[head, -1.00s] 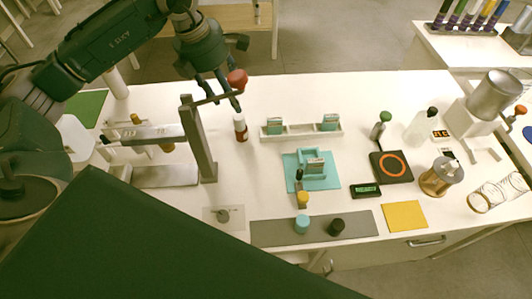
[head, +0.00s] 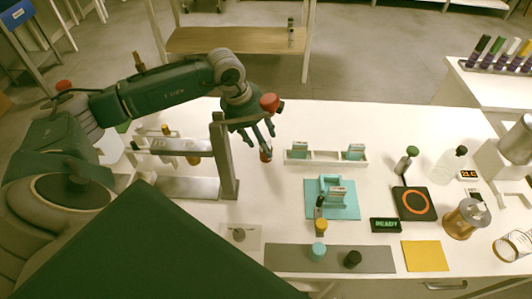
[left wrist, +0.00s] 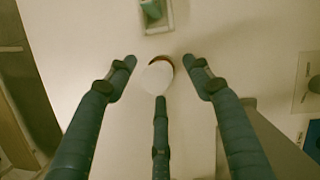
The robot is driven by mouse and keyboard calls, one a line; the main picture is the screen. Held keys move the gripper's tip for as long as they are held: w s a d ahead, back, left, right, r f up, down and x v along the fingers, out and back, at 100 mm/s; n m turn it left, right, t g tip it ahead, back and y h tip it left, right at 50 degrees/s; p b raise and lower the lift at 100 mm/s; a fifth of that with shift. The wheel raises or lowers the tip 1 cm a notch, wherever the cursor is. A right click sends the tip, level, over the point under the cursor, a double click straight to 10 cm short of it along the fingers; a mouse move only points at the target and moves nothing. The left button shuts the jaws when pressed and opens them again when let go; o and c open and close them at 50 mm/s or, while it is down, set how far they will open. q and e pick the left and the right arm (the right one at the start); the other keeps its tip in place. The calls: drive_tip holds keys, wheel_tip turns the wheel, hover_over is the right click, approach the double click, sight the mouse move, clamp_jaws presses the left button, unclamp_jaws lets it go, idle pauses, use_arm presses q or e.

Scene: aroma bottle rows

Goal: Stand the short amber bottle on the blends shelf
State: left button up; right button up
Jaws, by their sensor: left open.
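A small bottle (head: 266,156) with a white top and a reddish-brown body stands on the white table, right of the grey rack post. My left gripper (head: 262,141) is open, pointing down just above it, with its fingers partly hiding it. In the left wrist view the bottle's white round top (left wrist: 158,78) and a brown crescent behind it lie between the spread fingers. An amber bottle (head: 193,160) shows low behind the rack (head: 180,146) at the left. I cannot tell which shelf is the blends shelf. My right gripper is out of view.
The grey post (head: 223,158) stands close left of my left gripper. A white tray (head: 325,157) with teal-and-grey blocks and a teal fixture (head: 332,205) lie to the right. A grey mat (head: 290,260) holds a teal and a black cap. Bare table surrounds the bottle.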

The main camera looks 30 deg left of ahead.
use_arm(q)
drive_tip(key=x, duration=0.3)
drive_tip(key=shift+d+f, duration=0.1)
drive_tip(key=shift+f, duration=0.25)
drive_tip(key=shift+w+f, duration=0.15)
drive_tip(key=c, duration=1.2)
clamp_jaws()
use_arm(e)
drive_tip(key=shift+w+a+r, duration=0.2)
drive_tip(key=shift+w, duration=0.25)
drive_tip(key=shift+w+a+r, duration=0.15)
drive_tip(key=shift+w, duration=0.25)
